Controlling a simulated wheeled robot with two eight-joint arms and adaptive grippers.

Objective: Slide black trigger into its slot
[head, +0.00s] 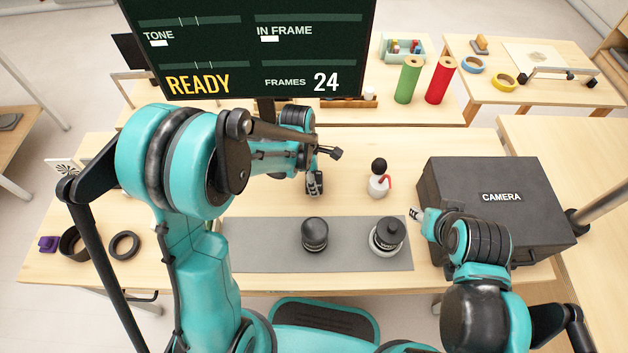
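I cannot clearly pick out the black trigger or its slot. Two dark, round, knob-like pieces are on the grey mat: a domed one (314,234) in the middle and a stepped one (387,237) with a pale ring at the right. A small white bottle (379,180) with a black top and a red handle stands behind the mat. My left gripper (315,185) points down above the table, left of the bottle, partly hidden by my arm. My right gripper (417,214) is beside the black camera box (497,212). Both grippers' fingers are too small to read.
A screen (250,50) reading READY stands at the back. Black rings (124,245) and a purple piece (48,243) lie at the left. Green (409,80) and red (440,80) rolls stand on the back table. The grey mat (255,245) is bare on its left side.

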